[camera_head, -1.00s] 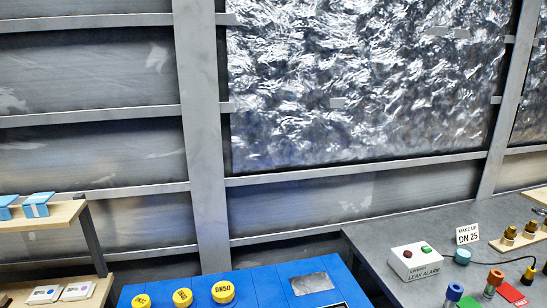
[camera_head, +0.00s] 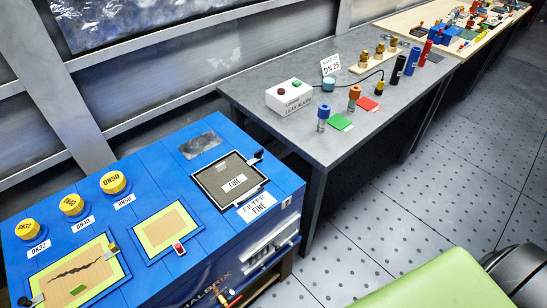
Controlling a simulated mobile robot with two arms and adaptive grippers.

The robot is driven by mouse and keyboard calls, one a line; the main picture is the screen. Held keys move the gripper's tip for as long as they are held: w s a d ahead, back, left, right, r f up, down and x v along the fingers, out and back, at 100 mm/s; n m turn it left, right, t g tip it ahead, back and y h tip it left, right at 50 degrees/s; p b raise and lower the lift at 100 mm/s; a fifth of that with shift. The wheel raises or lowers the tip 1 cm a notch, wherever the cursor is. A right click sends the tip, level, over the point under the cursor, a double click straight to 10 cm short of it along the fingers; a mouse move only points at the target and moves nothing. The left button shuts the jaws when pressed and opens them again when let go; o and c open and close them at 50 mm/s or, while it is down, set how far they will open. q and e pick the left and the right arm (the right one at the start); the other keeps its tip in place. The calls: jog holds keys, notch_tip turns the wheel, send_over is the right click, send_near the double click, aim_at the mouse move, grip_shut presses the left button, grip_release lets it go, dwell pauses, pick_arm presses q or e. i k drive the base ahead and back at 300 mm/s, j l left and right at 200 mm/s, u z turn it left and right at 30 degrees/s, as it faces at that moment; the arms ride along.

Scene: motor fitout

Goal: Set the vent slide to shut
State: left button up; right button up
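A pale slatted panel (camera_head: 268,243) is set in the front side of the blue cabinet (camera_head: 155,185), at the lower middle of the view. It looks like a vent, seen at a steep angle. I cannot make out for sure which part is its slide, or whether it stands open or shut. Small coloured parts, one of them red (camera_head: 235,300), show below it at the bottom edge. Neither of my grippers is in view.
On the cabinet top are yellow caps (camera_head: 113,182), a dark FINE filter panel (camera_head: 229,179) and yellow-framed panels (camera_head: 168,229). A grey bench (camera_head: 300,140) stands behind to the right. A green padded surface (camera_head: 440,283) fills the bottom right. Patterned floor (camera_head: 370,215) lies clear between.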

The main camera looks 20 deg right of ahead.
aim_at(275, 244)
jog(key=z, duration=0.85)
